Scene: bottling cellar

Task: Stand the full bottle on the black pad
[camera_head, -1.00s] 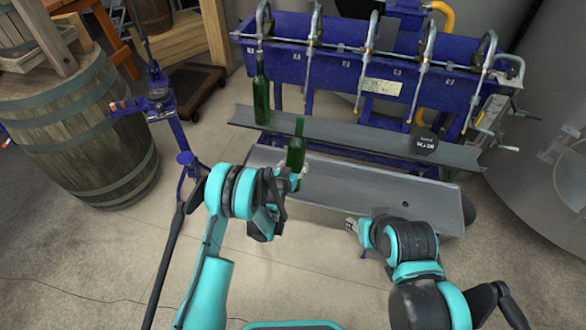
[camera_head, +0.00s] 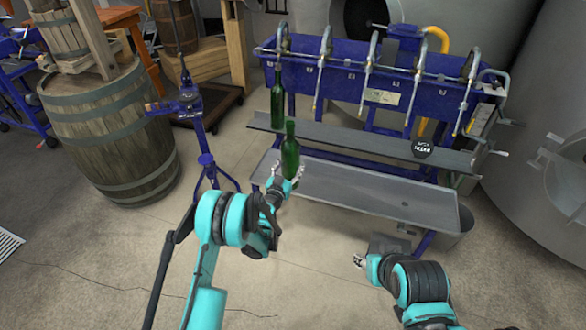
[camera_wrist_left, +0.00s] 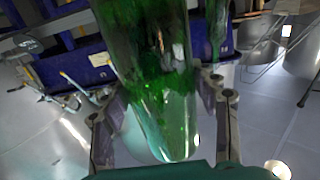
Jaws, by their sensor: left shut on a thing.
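My left gripper (camera_head: 286,177) is shut on a green bottle (camera_head: 290,150), held roughly upright in front of the filler's shelf. In the left wrist view the bottle (camera_wrist_left: 150,70) fills the middle between the fingers (camera_wrist_left: 165,130). Another green bottle (camera_head: 277,105) stands on the shelf at its left end, under the leftmost spout. The black pad (camera_head: 422,149), with white marks, lies toward the shelf's right end, with nothing on it. My right gripper (camera_head: 359,260) is low, in front of the lower tray, too small to read.
The grey shelf (camera_head: 350,138) runs below the blue filler's (camera_head: 340,75) several spouts. A lower grey tray (camera_head: 370,195) juts out in front. A barrel (camera_head: 110,130) and a blue stand (camera_head: 207,160) are at left; a steel tank (camera_head: 540,130) is at right.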

